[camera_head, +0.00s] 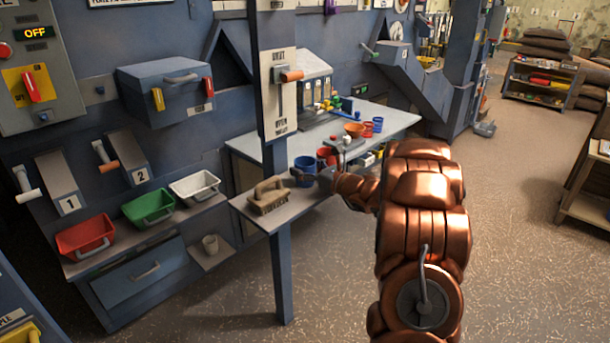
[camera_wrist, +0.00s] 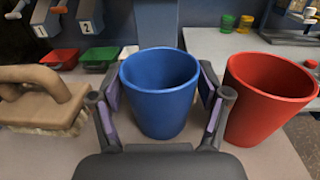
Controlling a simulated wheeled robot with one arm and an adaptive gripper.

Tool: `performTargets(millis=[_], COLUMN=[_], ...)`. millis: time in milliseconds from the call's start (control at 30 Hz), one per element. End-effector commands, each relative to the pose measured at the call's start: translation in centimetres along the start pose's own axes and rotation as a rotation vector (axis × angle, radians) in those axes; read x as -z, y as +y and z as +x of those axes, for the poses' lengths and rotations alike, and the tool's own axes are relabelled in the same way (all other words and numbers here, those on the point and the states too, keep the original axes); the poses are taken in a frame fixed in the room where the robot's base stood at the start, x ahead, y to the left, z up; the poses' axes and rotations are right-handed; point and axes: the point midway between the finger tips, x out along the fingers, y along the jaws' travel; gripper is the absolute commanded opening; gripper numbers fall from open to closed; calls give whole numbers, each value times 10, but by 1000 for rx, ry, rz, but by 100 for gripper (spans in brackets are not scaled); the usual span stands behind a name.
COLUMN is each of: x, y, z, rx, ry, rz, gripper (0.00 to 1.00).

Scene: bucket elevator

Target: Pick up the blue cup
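The blue cup (camera_wrist: 160,95) stands upright on the grey bench in the wrist view, between the two fingers of my gripper (camera_wrist: 163,100). A finger is on each side of it. The left finger pad looks a little apart from the wall; whether the right one touches I cannot tell. The fingers are spread about as wide as the cup.
A red cup (camera_wrist: 268,97) stands close by the right finger. A wooden-handled brush (camera_wrist: 42,97) lies left of the left finger. A post (camera_head: 275,90) rises behind the bench corner (camera_head: 250,210). Red, green and white bins (camera_head: 147,206) sit further left.

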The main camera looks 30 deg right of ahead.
Motion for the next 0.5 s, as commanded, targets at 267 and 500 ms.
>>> performTargets(millis=[267, 500], x=[0, 0], y=[0, 0], z=[0, 0], rx=[0, 0], ry=[0, 0], rz=[0, 0], gripper=[43, 33])
